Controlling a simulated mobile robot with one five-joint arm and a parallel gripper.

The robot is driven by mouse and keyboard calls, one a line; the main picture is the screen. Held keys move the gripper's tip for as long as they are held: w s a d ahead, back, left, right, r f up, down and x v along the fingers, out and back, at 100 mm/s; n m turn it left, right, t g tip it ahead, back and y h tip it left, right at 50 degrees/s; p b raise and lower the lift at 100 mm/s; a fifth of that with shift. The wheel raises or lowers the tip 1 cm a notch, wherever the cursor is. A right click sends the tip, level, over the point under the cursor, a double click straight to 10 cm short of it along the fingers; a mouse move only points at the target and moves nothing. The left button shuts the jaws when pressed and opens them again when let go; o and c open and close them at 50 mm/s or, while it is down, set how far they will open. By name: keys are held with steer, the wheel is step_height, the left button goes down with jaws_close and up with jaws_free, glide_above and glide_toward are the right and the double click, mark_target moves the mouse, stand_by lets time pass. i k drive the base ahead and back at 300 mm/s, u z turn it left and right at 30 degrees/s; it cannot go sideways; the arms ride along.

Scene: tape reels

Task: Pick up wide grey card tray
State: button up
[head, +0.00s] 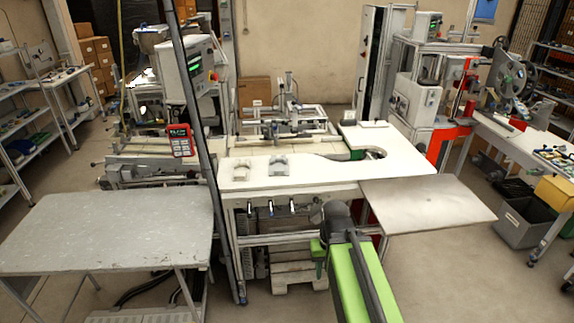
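Two small pale grey holders stand on the white worktop (325,178) in the head view. One is at the left (242,168) and the other, the right holder (279,164), is just beside it. They look like card trays, but they are too small for me to tell which is the wide one. My green and dark arm comes up from the bottom right of centre. The dark part at its far end, in front of the worktop, seems to be my gripper (327,218). Its fingers are not clear, and it is apart from both holders.
A bare grey table (110,230) stands at the left. A bare metal leaf (428,204) juts out at the worktop's right. A dark upright post (196,130) rises left of the worktop. A grey bin (523,222) sits on the floor at the right.

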mark_target(279, 165)
steer(key=z, duration=1.25)
steer(key=i, duration=1.55)
steer(key=z, duration=0.75)
steer(key=k, duration=0.1)
steer(key=u, duration=3.75)
steer(key=i, duration=0.95)
steer(key=u, duration=0.1)
